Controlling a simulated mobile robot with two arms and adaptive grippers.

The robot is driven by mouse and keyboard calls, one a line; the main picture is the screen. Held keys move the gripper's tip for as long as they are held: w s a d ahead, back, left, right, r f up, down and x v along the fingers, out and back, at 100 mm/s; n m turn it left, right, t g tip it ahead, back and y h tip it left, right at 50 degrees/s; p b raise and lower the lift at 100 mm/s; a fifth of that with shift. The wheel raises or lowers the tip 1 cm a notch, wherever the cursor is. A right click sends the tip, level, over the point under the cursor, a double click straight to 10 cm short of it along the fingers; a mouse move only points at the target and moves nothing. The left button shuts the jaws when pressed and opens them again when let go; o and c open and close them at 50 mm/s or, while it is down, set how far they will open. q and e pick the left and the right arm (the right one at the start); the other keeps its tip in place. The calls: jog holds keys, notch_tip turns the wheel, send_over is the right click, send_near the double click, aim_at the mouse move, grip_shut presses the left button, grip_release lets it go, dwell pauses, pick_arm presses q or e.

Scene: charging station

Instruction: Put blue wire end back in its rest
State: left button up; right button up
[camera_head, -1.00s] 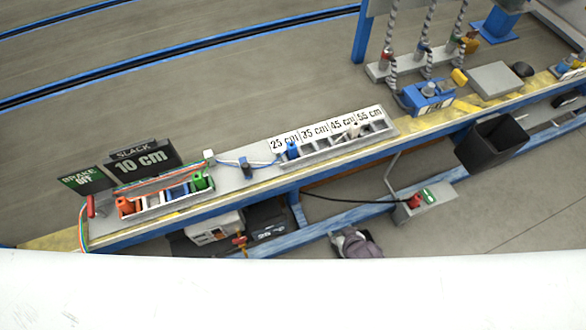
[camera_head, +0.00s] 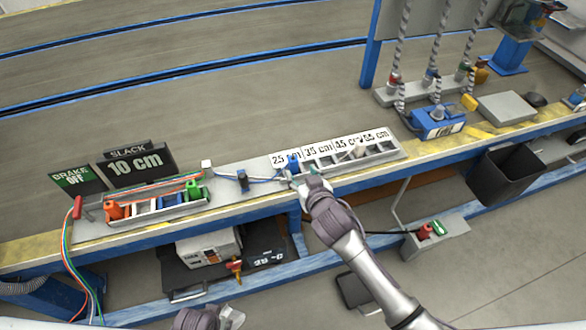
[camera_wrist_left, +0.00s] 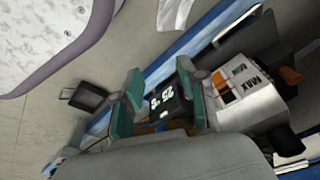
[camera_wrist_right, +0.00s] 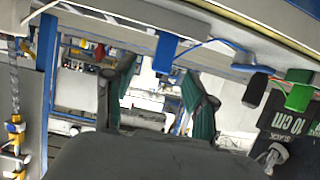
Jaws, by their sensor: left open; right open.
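The blue wire end (camera_head: 294,163) stands at the left end of the grey slotted holder (camera_head: 392,154), by the 25 cm label. A blue wire runs left from it. My right gripper (camera_head: 303,182) is open just in front of it. In the right wrist view the blue wire end (camera_wrist_right: 165,52) shows between the spread fingers (camera_wrist_right: 160,85), not gripped. The left tray (camera_head: 165,217) holds an orange plug (camera_head: 114,211), a green plug (camera_head: 194,190) and blue parts partly hidden between them. My left gripper (camera_wrist_left: 158,100) is open and empty; its fingertips are out of the head view.
A dark clip (camera_head: 242,180) on the bench carries the blue wire. SLACK 10 cm (camera_head: 138,164) and BRAKE OFF (camera_head: 76,179) signs stand behind the left tray. A battery-like box (camera_head: 208,248) sits below the bench. A black bin (camera_head: 508,175) hangs at right.

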aim_at(294, 165)
jog(key=b+x, duration=0.1)
jog(key=x, duration=0.4)
jog(key=shift+w+a, duration=0.15)
jog(key=shift+a, duration=0.15)
jog(key=shift+w+a+f, duration=0.1)
jog(key=shift+w, duration=0.1)
pick_arm(q)
jog(key=r, duration=0.1)
jog(key=w+r, duration=0.1)
jog(key=r, duration=0.1)
jog(key=w+r, duration=0.1)
jog(key=r, duration=0.1)
jog(key=shift+d+r, duration=0.15)
jog(key=shift+r, duration=0.05)
pick_arm(e)
grip_shut()
